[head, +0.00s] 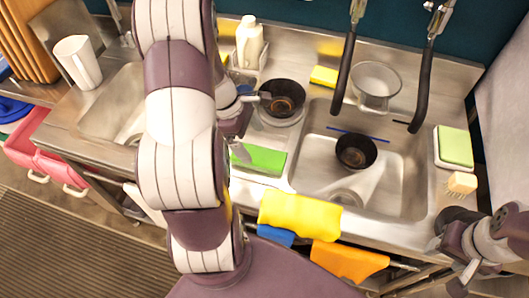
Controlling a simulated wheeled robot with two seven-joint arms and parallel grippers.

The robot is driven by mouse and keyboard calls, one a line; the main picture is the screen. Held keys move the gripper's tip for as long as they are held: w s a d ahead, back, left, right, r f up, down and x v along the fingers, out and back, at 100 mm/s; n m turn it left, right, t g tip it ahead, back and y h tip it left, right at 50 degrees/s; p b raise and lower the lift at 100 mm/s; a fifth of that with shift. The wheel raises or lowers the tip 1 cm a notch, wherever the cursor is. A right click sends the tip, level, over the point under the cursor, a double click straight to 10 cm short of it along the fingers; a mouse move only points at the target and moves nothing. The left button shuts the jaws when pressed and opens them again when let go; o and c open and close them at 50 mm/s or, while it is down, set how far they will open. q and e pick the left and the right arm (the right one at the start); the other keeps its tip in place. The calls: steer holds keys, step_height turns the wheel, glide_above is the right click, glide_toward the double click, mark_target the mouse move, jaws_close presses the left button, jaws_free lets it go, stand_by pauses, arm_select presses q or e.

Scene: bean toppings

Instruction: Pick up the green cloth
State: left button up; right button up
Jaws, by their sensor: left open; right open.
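A flat bright green piece (262,160), which looks like the green cloth, lies on the steel counter between the two sinks. A paler green square (455,146) sits in a white dish at the right; I cannot tell whether it is cloth or sponge. My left gripper (241,128) is open, just above and left of the bright green piece, and my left arm hides what lies to its left. I cannot tell whether it touches anything. My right gripper (450,262) is open and empty at the lower right, in front of the counter edge.
A dark pan (283,98) stands behind the green piece. A black bowl (355,152) is in the right sink (405,185). Yellow (300,213), blue (276,236) and orange (348,261) cloths hang at the front edge. A brush (461,184) lies at the right.

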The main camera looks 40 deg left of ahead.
mark_target(256, 154)
arm_select(q)
steer(key=f, duration=0.5)
steer(key=shift+w+a+f, duration=0.15)
steer(key=shift+a+f, duration=0.1)
steer(key=shift+a, duration=0.05)
steer(key=shift+w+d+f, duration=0.3)
steer(key=shift+d+f, duration=0.35)
steer(key=shift+f, duration=0.15)
steer(key=shift+w+d, duration=0.1)
steer(key=c, duration=0.4)
steer(key=shift+s+a, duration=0.2)
steer(key=shift+a, duration=0.05)
steer(key=c, duration=0.5)
steer(key=shift+c, duration=0.4)
steer(key=shift+w+d, duration=0.1)
steer(key=shift+d, duration=0.05)
arm_select(e)
steer(key=shift+s+a+r, duration=0.2)
steer(key=shift+a+r, duration=0.1)
steer(key=shift+a, duration=0.2)
